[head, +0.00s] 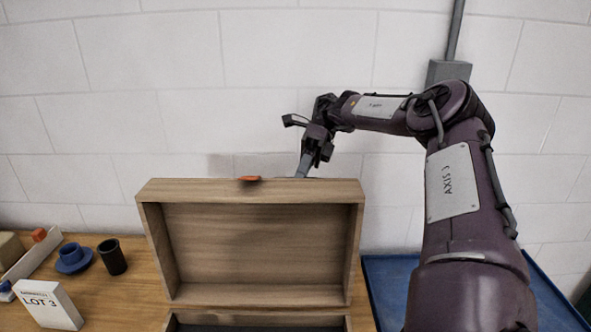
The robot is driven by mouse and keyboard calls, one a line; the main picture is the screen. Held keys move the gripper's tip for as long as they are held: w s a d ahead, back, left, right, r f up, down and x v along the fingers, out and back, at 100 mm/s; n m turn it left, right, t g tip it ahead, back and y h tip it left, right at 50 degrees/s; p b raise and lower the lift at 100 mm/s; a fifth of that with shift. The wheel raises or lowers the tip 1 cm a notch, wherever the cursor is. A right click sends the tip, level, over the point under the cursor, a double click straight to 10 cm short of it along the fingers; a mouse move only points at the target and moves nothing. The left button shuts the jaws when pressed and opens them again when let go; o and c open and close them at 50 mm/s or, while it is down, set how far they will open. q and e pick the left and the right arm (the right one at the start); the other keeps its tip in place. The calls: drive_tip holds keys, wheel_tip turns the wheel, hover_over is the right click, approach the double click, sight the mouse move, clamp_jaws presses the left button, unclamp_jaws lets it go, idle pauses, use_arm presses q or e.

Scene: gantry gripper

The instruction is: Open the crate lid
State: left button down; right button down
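The wooden crate lid (255,250) stands raised, roughly upright, with its hollow inner side facing me. A small orange tab (250,179) shows at the middle of its top edge. The crate body (172,324) is below it at the bottom of the view, with a dark interior, mostly cut off by the frame. My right gripper (304,170) points down at the lid's top edge, right of the tab. Its fingertips are partly hidden behind the lid, so its opening and any contact are unclear. My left gripper is out of view.
On the wooden table (105,290) at left are a white "LOT 3" card (48,304), a dark cup (112,258), a blue flanged part (73,259) and a small orange block (39,235). A blue surface (390,285) lies at right. A white block wall stands behind.

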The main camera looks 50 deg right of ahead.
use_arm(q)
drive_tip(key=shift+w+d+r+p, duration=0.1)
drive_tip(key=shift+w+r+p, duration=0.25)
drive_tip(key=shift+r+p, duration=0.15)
use_arm(e)
drive_tip(key=shift+w+d+f+g, duration=0.2)
drive_tip(key=shift+d+f, duration=0.1)
drive_tip(key=shift+f, duration=0.15)
drive_tip(key=shift+w+d+f+g, duration=0.15)
drive_tip(key=shift+d+f, duration=0.15)
drive_tip(key=shift+f, duration=0.15)
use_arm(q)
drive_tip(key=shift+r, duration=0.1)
use_arm(e)
drive_tip(key=shift+f+y, duration=0.1)
drive_tip(key=shift+y, duration=0.2)
drive_tip(key=c, duration=1.4)
unclamp_jaws()
drive_tip(key=shift+w, duration=0.1)
drive_tip(key=shift+r, duration=0.2)
drive_tip(key=shift+a+r, duration=0.1)
drive_tip(key=shift+r, duration=0.05)
